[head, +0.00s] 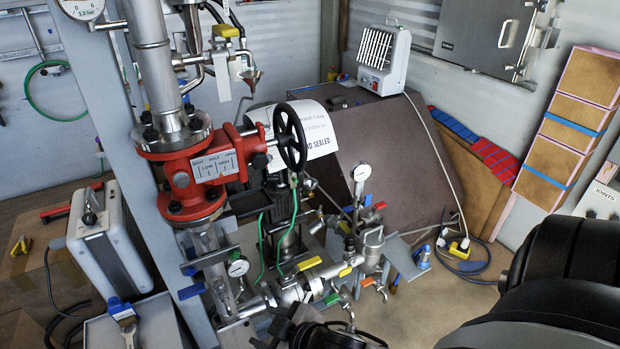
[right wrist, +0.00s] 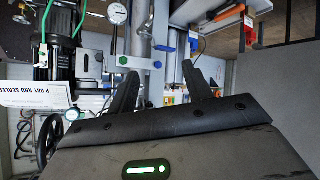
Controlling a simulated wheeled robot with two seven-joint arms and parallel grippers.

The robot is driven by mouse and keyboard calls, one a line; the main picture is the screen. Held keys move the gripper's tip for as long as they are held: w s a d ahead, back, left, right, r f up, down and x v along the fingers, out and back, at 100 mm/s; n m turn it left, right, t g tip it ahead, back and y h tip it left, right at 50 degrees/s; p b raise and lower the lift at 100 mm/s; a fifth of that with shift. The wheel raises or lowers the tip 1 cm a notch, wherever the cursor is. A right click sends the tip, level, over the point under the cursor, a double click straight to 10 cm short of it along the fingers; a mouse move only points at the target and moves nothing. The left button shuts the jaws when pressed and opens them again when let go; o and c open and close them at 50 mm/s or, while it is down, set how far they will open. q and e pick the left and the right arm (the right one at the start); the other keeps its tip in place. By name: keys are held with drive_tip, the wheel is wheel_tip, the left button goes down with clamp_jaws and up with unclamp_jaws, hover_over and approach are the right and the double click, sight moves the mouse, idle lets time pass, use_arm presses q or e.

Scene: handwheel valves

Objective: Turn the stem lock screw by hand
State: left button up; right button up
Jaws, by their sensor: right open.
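A red valve body (head: 205,165) with a scale plate sits on a vertical pipe in the head view. Its black handwheel (head: 290,137) stands on the right side; a dark handwheel (right wrist: 50,140) shows at the lower left in the right wrist view. A small black knob (head: 259,161) sits between the red body and the wheel; I cannot tell whether it is the stem lock screw. My right gripper (head: 290,322) is low at the bottom centre, below the valve and apart from it. In the right wrist view its two fingers (right wrist: 160,82) are spread and empty. My left gripper is out of view.
Lower pipework with coloured levers (head: 312,263) and gauges stands under the valve. A white sign (head: 318,135) hangs behind the handwheel. A silver case (head: 105,235) stands at the left. Bare floor (head: 450,295) lies at the lower right.

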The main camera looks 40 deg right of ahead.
drive_tip(key=w+d+r+n+t+h+b, duration=0.2)
drive_tip(key=w+d+r+t+h, duration=0.1)
drive_tip(key=w+d+r, duration=0.45)
drive_tip(key=t+h+b, duration=0.2)
drive_tip(key=t+h, duration=0.1)
drive_tip(key=t, duration=0.1)
approach(260, 162)
drive_tip(key=shift+n, duration=0.3)
drive_tip(key=x, duration=0.7)
drive_tip(key=shift+w+d+r, duration=0.1)
drive_tip(key=shift+w, duration=0.4)
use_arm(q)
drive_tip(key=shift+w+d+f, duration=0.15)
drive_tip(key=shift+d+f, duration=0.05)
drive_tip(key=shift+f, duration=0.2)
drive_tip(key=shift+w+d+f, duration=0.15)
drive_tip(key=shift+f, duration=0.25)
use_arm(e)
drive_tip(key=c, duration=0.7)
